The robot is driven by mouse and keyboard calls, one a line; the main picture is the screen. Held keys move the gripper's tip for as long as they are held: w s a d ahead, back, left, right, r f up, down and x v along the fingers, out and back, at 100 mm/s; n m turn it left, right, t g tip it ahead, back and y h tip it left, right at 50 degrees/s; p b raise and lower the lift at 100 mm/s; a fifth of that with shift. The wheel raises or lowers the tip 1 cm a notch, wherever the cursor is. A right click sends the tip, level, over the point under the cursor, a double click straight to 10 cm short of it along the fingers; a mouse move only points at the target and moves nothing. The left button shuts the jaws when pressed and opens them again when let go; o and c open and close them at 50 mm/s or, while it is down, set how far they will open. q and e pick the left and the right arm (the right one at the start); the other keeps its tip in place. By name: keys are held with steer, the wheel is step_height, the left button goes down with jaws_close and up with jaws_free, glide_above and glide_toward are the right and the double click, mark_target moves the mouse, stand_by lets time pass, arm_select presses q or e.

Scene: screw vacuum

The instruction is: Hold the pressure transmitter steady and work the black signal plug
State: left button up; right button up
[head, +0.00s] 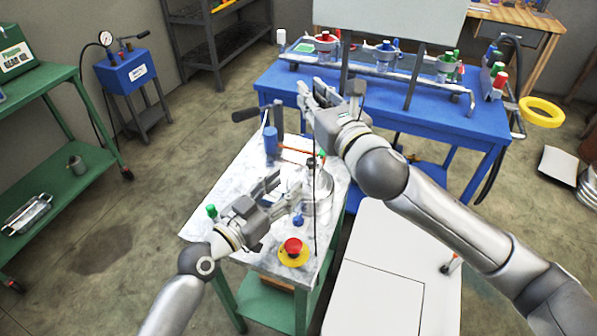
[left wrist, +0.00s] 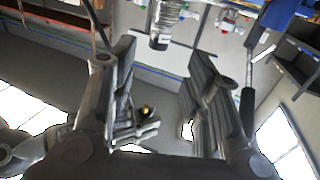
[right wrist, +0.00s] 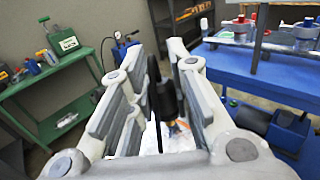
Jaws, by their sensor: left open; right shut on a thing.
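The pressure transmitter appears to be the silver cylindrical body (head: 319,186) on the marble-topped cart, partly hidden behind a thin dark upright line. My left gripper (head: 284,193) is open, its fingers pointing toward this silver body from the left. In the left wrist view the open fingers (left wrist: 160,95) have a gap between them, and a ribbed silver cylinder (left wrist: 162,25) shows beyond the tips. My right gripper (head: 314,92) is higher, above the back of the cart. In the right wrist view it is shut on the black signal plug (right wrist: 163,92), which stands between its fingers.
The cart top (head: 232,189) also carries a blue cylinder (head: 271,141) and a red emergency button (head: 293,248). A blue table (head: 420,112) with a pipe rig stands behind. A green shelf (head: 63,140) is at left. A white surface (head: 385,280) lies right of the cart.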

mark_target(308, 166)
arm_select(q)
steer(key=x, duration=1)
steer(key=shift+w+d, duration=0.15)
steer(key=shift+c, duration=0.2)
jaws_close()
arm_select(e)
step_height(308, 166, down, 6)
steer(key=shift+f, duration=0.15)
